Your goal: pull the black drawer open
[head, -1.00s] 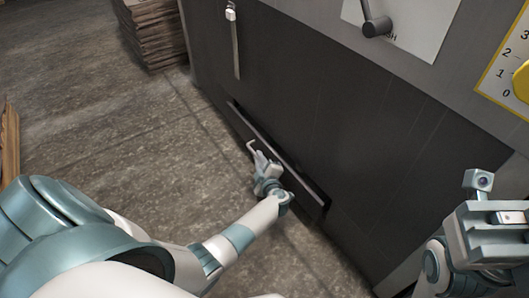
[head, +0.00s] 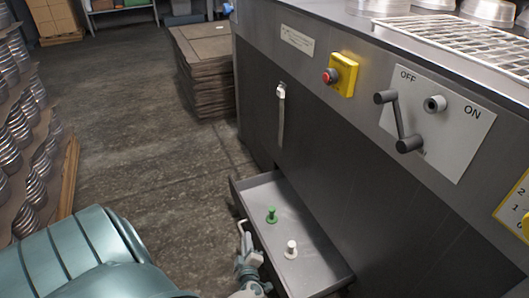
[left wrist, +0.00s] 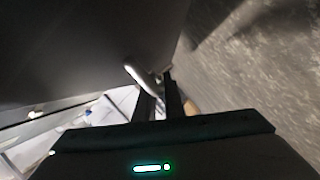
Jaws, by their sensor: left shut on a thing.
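The drawer (head: 312,255) stands pulled out from the lower front of the dark machine, and its grey inside shows in the head view. A green peg-like piece (head: 271,215) and a white one (head: 291,249) stand on its floor. My left gripper (head: 244,238) is low at the drawer's outer front and is shut on the drawer's handle. In the left wrist view, the dark fingers (left wrist: 158,84) meet a pale bar-like handle (left wrist: 139,75). The exact grip is small and partly hidden. My right gripper is out of view.
Stacked cardboard (head: 205,75) stands behind. Racked round metal pans (head: 18,125) are at left. The floor between is clear.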

